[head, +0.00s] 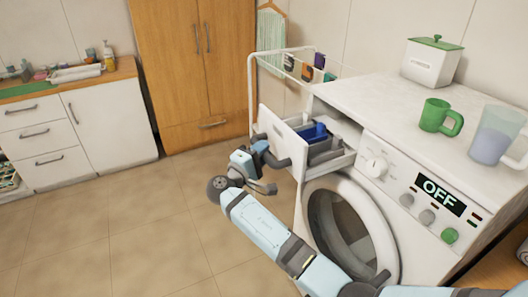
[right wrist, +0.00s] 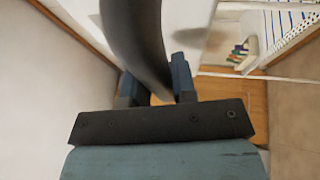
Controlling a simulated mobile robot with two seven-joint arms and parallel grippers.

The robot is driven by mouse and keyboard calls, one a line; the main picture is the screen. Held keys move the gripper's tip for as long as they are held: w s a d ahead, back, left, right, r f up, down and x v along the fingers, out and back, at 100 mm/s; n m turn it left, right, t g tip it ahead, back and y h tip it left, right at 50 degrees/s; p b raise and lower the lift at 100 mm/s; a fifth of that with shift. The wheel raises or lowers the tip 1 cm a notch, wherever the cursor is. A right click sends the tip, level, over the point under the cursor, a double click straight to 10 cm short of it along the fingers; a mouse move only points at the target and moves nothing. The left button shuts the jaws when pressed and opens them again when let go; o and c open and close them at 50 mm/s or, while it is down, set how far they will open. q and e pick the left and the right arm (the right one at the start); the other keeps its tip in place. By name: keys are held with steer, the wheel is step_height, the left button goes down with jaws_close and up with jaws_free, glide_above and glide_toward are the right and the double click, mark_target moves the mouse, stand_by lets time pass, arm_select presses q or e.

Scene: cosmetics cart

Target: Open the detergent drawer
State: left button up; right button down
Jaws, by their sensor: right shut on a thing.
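The detergent drawer (head: 283,130) of the white washing machine (head: 398,190) is pulled well out at the machine's upper left. Its compartments show from above, with a blue insert (head: 313,132) and grey dividers. My right gripper (head: 262,150) is at the outer face of the drawer front, shut on the dark drawer handle. In the right wrist view the curved dark handle (right wrist: 140,45) runs between the two fingers (right wrist: 158,88). The gripper hides part of the handle in the head view. My left gripper is not in view.
A green mug (head: 434,116), a clear jug (head: 493,135) and a white canister (head: 430,63) stand on the machine top. The round door (head: 350,230) below is closed. A white rack (head: 254,85) stands behind the drawer. The tiled floor (head: 130,220) to the left is clear.

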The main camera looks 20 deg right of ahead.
steer(key=c, duration=0.9)
jaws_free()
steer(key=shift+c, duration=0.2)
steer(key=b+v, duration=0.3)
steer(key=v, duration=1)
steer(key=shift+s+a+f, duration=0.2)
steer(key=shift+a, duration=0.1)
